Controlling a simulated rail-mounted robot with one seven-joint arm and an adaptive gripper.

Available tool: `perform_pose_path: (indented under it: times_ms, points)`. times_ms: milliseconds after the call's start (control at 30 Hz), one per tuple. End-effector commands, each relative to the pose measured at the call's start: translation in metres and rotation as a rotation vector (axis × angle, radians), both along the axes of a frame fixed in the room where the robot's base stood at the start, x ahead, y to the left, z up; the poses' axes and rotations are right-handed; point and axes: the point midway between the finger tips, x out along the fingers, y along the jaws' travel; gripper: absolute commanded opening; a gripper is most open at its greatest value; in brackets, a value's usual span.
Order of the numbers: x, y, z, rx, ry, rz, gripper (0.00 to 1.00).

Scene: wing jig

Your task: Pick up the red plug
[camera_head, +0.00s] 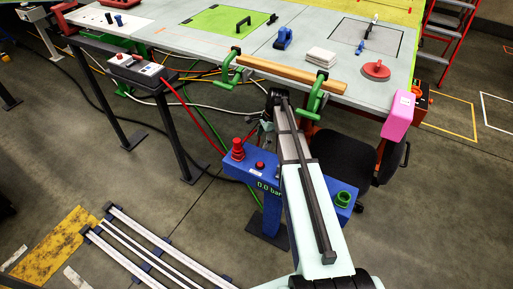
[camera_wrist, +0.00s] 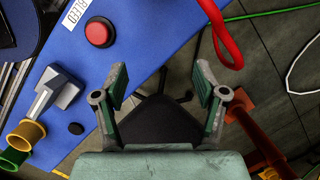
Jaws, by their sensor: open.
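A stepped red fitting (camera_head: 237,150), most likely the red plug, stands upright at the left end of the blue panel (camera_head: 270,180). I cannot make it out in the wrist view. My gripper (camera_wrist: 160,84) is open, with nothing between its green-padded fingers. The blue panel (camera_wrist: 125,50) is to the left of the fingers in the wrist view, and a black chair seat (camera_wrist: 160,122) is in the background behind them. In the head view, my arm hangs over the panel, right of the red fitting, and the gripper is partly hidden.
A red button (camera_wrist: 99,32) by a BLEED label and a brass fitting (camera_wrist: 25,135) are on the panel. A red hose (camera_wrist: 225,40) loops near the fingers. The table (camera_head: 170,30) with green clamps (camera_head: 313,95) stands beyond. A green fitting (camera_head: 343,198) is at the panel's right.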

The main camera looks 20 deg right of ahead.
Motion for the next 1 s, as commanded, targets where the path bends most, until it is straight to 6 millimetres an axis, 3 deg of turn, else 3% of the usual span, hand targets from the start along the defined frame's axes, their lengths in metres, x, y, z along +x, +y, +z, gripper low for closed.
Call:
perform_pose_path:
  times_ms: [500,767,1000]
  points:
    - [0.000,0.060,0.001,0.028,0.029,-0.041,0.71]
    - [0.001,0.073,0.001,0.028,0.029,-0.041,0.71]
    - [0.003,0.110,0.002,0.027,0.028,-0.039,0.71]
